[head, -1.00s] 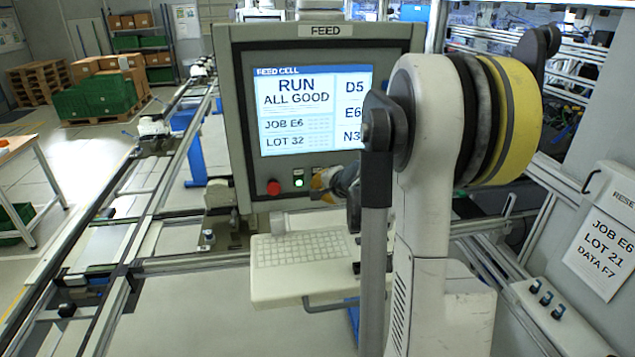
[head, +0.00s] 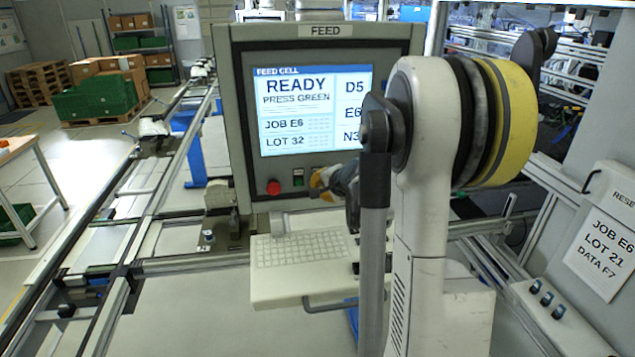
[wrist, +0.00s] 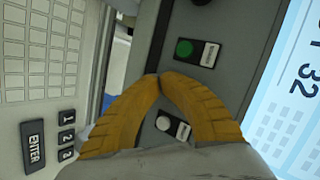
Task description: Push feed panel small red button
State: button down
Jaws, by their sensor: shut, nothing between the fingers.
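The feed panel (head: 236,120) stands upright behind my arm, its screen (head: 312,150) reading "READY PRESS GREEN". A large red mushroom button (head: 273,187) sits at its lower left, with a dark green button (head: 298,181) to its right. My gripper (head: 314,185) is shut and empty, its yellow fingertips at the button row just right of the green button. In the wrist view the closed fingertips (wrist: 158,77) lie between the green button (wrist: 185,48) and a white button (wrist: 163,123). No small red button shows; the fingers cover the face there. Contact cannot be told.
A keyboard shelf (head: 300,290) juts out below the panel; its keys also show in the wrist view (wrist: 40,60). Conveyor rails (head: 130,240) run along the left. A white box with a paper sign (head: 605,245) stands at the right.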

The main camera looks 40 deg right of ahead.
jog(key=shift+s, duration=0.1)
jog(key=shift+s+a, duration=0.4)
jog(key=shift+s, duration=0.25)
jog(key=shift+s+a+b, duration=0.1)
jog(key=shift+s+a, duration=0.35)
jog(key=shift+s, duration=0.25)
jog(key=shift+s+a+b, duration=0.1)
jog(key=shift+s+a, duration=0.35)
jog(key=shift+s, duration=0.3)
jog(key=shift+s+a+b, duration=0.1)
jog(key=shift+s+a, duration=0.35)
jog(key=shift+s, duration=0.25)
